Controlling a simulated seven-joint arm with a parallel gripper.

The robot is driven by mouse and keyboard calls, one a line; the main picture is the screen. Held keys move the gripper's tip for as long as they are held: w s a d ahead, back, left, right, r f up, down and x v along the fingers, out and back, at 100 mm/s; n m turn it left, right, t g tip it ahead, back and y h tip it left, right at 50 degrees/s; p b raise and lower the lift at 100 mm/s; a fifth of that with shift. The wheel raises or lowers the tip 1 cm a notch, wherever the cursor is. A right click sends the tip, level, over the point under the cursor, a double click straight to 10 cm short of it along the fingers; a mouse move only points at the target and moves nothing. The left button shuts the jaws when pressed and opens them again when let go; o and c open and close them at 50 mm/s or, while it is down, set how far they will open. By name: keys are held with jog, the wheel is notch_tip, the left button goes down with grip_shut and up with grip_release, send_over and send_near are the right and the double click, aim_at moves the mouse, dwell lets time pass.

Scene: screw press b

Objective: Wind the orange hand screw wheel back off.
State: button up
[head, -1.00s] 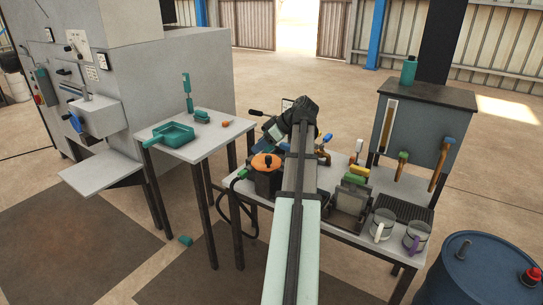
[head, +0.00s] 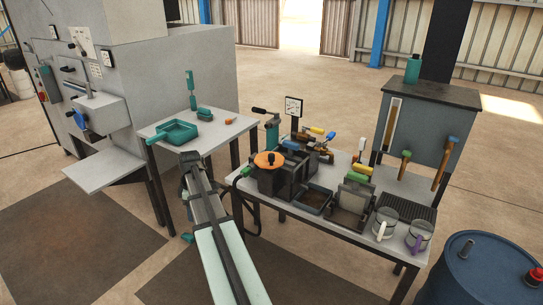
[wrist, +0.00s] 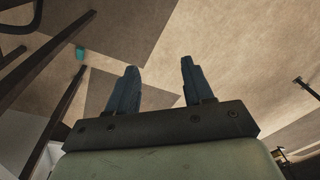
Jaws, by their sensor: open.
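The orange hand screw wheel (head: 268,159) sits on top of a dark press block (head: 277,181) at the left end of the workbench in the head view. A dark knob stands on the wheel. My arm reaches up from the bottom of the head view and ends left of the press, in front of the small side table; the gripper itself is hidden there. In the wrist view my gripper (wrist: 158,84) has its two dark fingers apart, with only floor between and beyond them. The wheel is not in the wrist view.
The side table (head: 213,135) holds a teal tray (head: 176,132) and small parts. The workbench right of the press is crowded with a dark bin (head: 312,201), coloured-handled valves and clear mugs (head: 383,224). A blue drum (head: 470,270) stands at the right. A teal piece (wrist: 80,53) lies on the floor.

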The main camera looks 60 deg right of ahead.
jog(key=s+d+f+n+g+h, duration=0.1)
jog(key=s+d+f+g+h, duration=0.1)
jog(key=s+d+g+h, duration=0.15)
jog(key=n+g+h, duration=0.3)
jog(key=g+h, duration=0.3)
jog(key=h, duration=0.7)
send_near(272, 154)
jog(key=x, duration=0.9)
jog(key=shift+s+d+f, duration=0.1)
jog(key=shift+s+d, duration=0.15)
jog(key=shift+d, duration=0.05)
jog(key=shift+c, duration=0.2)
jog(key=c, duration=0.9)
